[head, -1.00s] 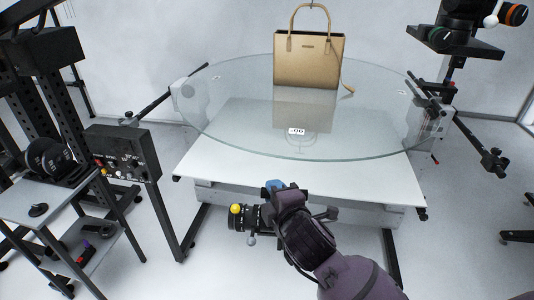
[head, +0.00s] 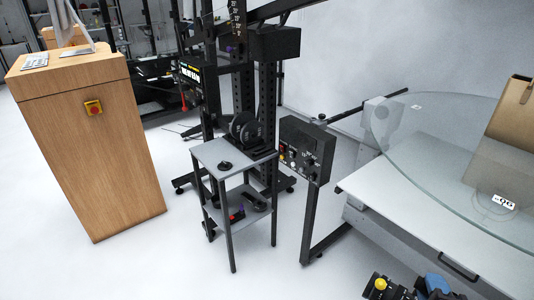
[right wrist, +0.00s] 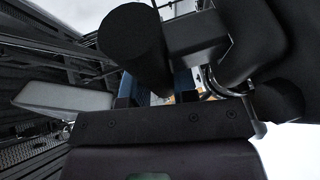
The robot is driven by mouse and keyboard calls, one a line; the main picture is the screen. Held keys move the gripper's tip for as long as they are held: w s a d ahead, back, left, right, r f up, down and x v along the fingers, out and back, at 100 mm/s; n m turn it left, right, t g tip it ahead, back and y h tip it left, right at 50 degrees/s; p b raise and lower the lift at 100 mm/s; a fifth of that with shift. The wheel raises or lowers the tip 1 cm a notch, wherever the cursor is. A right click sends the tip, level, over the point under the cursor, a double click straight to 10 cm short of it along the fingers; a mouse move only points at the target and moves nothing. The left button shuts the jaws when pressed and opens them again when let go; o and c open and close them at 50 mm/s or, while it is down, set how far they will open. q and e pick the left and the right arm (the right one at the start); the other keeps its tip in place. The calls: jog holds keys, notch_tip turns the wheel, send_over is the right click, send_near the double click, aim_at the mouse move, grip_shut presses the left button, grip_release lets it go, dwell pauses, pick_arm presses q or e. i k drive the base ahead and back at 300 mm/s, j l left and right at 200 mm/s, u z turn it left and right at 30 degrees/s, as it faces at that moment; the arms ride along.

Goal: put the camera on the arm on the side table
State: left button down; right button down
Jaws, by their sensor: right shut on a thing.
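The camera (head: 376,287) is black with a yellow knob and shows at the bottom edge of the head view, partly cut off. My right gripper (head: 436,286) is shut on it, off the floor and in front of the turntable. In the right wrist view the camera's dark body (right wrist: 135,45) fills the space beyond the gripper (right wrist: 155,88). The side table (head: 208,152) is a small grey stand with a top and a lower shelf, well to the left of the gripper. My left gripper is not in view.
A small black disc (head: 225,165) and dark round parts (head: 244,128) are on or by the side table's top. A control box (head: 306,150) on a post stands between it and the glass turntable (head: 440,150). A wooden desk (head: 95,150) stands left. Floor in front is clear.

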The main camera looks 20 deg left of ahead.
aim_at(216, 152)
jog(key=i+j, duration=0.2)
jog(key=j, duration=0.25)
jog(key=i+j+z, duration=0.15)
jog(key=j, duration=0.3)
jog(key=i+j, duration=0.2)
jog(key=j, duration=0.25)
jog(key=i+j+z, duration=0.15)
jog(key=j, duration=0.3)
jog(key=i+j, duration=0.15)
jog(key=j, duration=0.35)
jog(key=i+j+z, duration=0.1)
jog(key=j, duration=0.4)
jog(key=i+j+z, duration=0.1)
jog(key=j, duration=0.35)
jog(key=i+j, duration=0.2)
jog(key=j, duration=0.35)
jog(key=l+z, duration=0.05)
